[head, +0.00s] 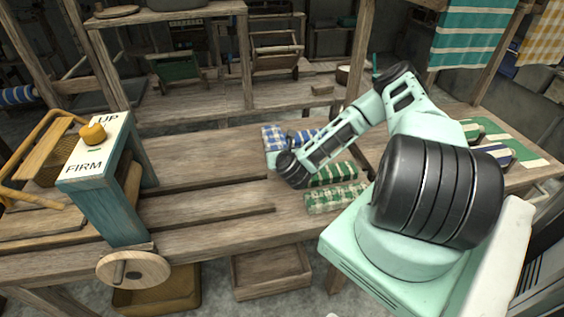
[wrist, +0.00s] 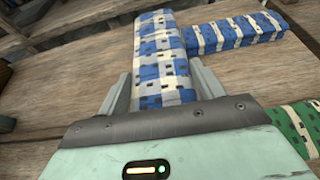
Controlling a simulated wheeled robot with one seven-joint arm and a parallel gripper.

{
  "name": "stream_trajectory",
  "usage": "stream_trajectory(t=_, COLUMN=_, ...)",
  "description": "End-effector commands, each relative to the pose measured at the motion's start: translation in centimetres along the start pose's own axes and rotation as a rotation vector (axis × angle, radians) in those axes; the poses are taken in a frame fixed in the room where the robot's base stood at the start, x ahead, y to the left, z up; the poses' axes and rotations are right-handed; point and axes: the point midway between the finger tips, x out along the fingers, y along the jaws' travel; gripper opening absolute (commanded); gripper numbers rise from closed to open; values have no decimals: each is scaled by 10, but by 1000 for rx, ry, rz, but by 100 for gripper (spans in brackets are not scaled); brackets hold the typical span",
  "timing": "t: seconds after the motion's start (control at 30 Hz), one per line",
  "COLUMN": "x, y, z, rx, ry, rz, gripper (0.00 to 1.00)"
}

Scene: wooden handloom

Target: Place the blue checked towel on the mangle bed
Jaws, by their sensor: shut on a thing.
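The blue checked towel (wrist: 157,45), a folded strip of blue, white and grey, lies lengthwise between the fingers of my gripper (wrist: 163,84) in the wrist view. My gripper is shut on its near end. In the head view the towel's far part (head: 272,136) shows on the wooden table, and my wrist hides its near end and the fingers. It appears to be still at table height. The mangle is the teal-framed machine (head: 107,195) at the left, with a yellow knob and a hand wheel. Wooden planks (head: 200,209), seemingly its bed, run right from it.
A blue and cream towel (wrist: 238,32) lies close by on the right. Green patterned towels (head: 335,198) lie nearer on the table. More folded cloths (head: 490,135) lie at the right. A wooden shelf frame (head: 246,60) stands behind. The table between my gripper and the mangle is clear.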

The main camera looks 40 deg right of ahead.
Motion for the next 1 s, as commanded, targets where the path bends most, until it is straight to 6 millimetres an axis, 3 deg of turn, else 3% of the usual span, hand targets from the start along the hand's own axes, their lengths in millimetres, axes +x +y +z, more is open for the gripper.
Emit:
stream_trajectory(t=0.5, x=24, y=1, z=-59, rx=-1, ry=0, rz=1, gripper=42)
stream_trajectory(t=0.93, x=28, y=1, z=-67, rx=0, ry=-1, rz=1, gripper=42)
stream_trajectory(t=0.97, x=27, y=1, z=-66, rx=0, ry=-1, rz=2, gripper=75)
stream_trajectory(t=1.0, x=27, y=1, z=-65, rx=0, ry=-1, rz=2, gripper=86)
